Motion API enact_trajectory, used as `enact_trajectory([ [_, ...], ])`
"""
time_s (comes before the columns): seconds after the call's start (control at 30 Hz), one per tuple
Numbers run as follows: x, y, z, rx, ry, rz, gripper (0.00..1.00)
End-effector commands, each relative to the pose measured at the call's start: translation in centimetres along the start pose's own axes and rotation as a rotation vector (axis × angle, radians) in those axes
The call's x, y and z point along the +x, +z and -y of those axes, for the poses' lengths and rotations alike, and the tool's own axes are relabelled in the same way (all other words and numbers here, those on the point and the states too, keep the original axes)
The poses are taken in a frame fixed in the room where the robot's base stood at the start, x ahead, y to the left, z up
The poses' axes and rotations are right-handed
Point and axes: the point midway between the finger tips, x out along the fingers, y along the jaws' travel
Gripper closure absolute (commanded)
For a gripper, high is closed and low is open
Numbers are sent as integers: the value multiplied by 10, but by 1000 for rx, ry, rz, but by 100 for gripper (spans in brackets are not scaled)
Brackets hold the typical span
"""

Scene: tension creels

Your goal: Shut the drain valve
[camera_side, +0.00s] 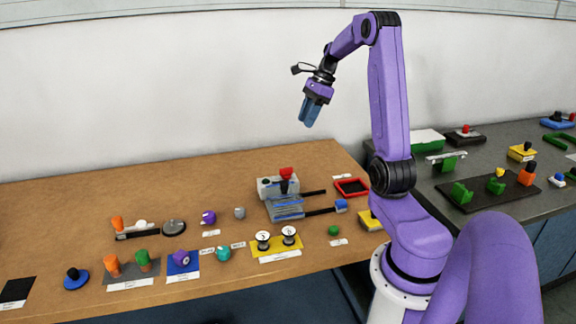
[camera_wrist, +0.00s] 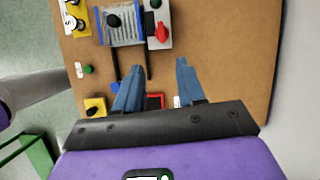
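No part is clearly labelled as the drain valve. The likeliest is a red handle (camera_side: 286,173) on a grey block at the back of the wooden bench. The red handle also shows in the wrist view (camera_wrist: 162,32). Beside it is a grey and blue ribbed unit (camera_side: 285,207) with two dark rods. A blue block (camera_side: 341,206) sits at the end of the front rod. My gripper (camera_side: 308,122) is high above the bench, apart from everything. In the wrist view my gripper (camera_wrist: 160,64) has its blue fingers spread, with nothing between them.
A red-rimmed tray (camera_side: 351,187) lies right of the unit. Black and white spools stand on a yellow plate (camera_side: 280,248) in front, near a green knob (camera_side: 333,230). Knobs and jars fill the bench's left. A grey counter (camera_side: 480,215) is at right. The bench's back left is clear.

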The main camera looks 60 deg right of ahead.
Motion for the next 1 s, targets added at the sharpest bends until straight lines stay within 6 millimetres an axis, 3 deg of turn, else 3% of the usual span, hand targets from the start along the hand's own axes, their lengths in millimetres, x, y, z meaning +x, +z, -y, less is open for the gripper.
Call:
enact_trajectory([
  [0.27, 21, -4, 1, 23, -1, 4, 61],
  [1.0, 153, -4, 2, 20, -2, 3, 61],
])
